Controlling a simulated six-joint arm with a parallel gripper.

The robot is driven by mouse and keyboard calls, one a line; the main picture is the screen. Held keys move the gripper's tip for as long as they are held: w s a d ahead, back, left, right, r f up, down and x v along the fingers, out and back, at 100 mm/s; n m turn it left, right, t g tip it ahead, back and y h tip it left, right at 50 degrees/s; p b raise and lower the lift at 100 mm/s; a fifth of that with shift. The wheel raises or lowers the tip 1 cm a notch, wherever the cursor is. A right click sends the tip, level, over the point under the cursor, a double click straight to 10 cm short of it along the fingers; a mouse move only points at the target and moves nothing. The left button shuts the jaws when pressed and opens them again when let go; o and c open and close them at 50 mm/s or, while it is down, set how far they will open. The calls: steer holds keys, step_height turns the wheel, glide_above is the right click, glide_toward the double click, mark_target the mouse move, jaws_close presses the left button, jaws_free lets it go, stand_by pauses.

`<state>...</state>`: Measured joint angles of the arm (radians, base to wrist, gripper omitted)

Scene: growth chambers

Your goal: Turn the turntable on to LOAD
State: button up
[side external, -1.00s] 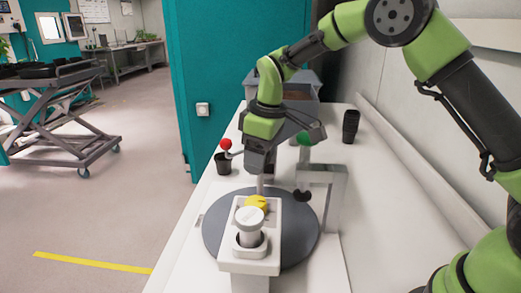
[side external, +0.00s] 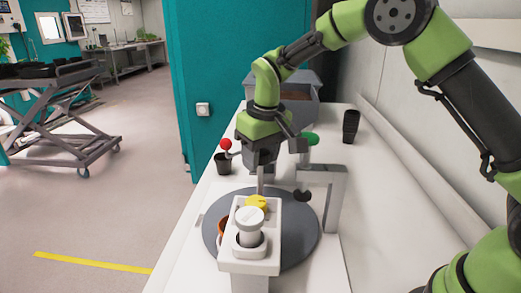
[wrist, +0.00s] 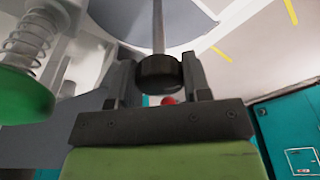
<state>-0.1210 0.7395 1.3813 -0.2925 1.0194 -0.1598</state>
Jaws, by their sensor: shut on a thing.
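The turntable is a flat grey disc (side external: 300,235) on the white bench, partly hidden by a white fixture in front. It also shows at the top of the wrist view (wrist: 195,22). My gripper (side external: 261,186) is over the disc's far part, behind the fixture. In the wrist view, my gripper's fingers (wrist: 158,85) are closed on both sides of a dark round knob (wrist: 158,70) on a thin grey rod. An orange-brown pot (side external: 222,228) partly shows left of the fixture. No LOAD marking is readable.
The white fixture (side external: 268,266) carries a white cylinder and a yellow part (side external: 256,201). A grey bracket (side external: 334,205) stands right of the disc. A red ball (side external: 225,144), a green button (wrist: 22,95) and black pots (side external: 351,126) are nearby.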

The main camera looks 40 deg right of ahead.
steer(key=m, duration=0.6)
steer(key=shift+h, duration=0.4)
steer(key=m, duration=0.6)
steer(key=shift+g+h, duration=0.4)
steer(key=o, duration=0.6)
steer(key=shift+r, duration=3.5)
